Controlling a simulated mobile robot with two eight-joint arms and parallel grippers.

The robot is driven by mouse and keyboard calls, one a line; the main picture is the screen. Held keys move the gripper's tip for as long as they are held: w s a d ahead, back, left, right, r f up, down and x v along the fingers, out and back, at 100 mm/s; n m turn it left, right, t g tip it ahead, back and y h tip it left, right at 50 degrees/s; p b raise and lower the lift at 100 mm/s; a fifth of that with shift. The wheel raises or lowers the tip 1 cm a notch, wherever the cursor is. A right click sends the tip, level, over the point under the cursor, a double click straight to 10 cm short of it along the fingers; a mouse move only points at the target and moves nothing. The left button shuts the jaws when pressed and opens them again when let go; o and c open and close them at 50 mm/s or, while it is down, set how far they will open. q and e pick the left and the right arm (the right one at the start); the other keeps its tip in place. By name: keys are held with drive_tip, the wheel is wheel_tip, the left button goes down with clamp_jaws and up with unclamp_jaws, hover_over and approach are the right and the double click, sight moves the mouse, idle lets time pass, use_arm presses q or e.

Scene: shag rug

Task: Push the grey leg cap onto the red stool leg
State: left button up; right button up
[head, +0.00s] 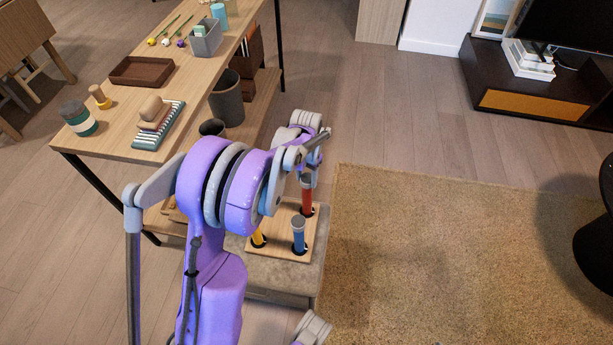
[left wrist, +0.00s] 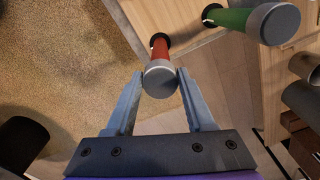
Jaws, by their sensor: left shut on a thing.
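The red stool leg (head: 307,197) stands in a wooden board (head: 311,236); it also shows in the left wrist view (left wrist: 160,50). My left gripper (left wrist: 161,82) is shut on the grey leg cap (left wrist: 160,83), with a finger on each side. The cap is in line with the red leg and covers its upper end from the wrist view; I cannot tell how far it sits on the leg. In the head view my left gripper (head: 306,174) is at the red leg's top, partly hidden by my arm.
A blue leg (head: 298,238) and a yellow leg (head: 258,238) stand in the same board. A green leg (left wrist: 240,18) with a grey cap shows beside the red one. A wooden table (head: 120,124) with several objects is at left.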

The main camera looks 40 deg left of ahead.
use_arm(q)
drive_tip(key=shift+f+b, duration=0.3)
drive_tip(key=shift+f, duration=0.2)
drive_tip(key=o, duration=1.4)
drive_tip(key=shift+r, duration=0.1)
wheel_tip(320, 180, up, 11)
drive_tip(key=shift+f+p, duration=0.15)
drive_tip(key=shift+p, duration=1.1)
drive_tip(key=shift+d, duration=0.1)
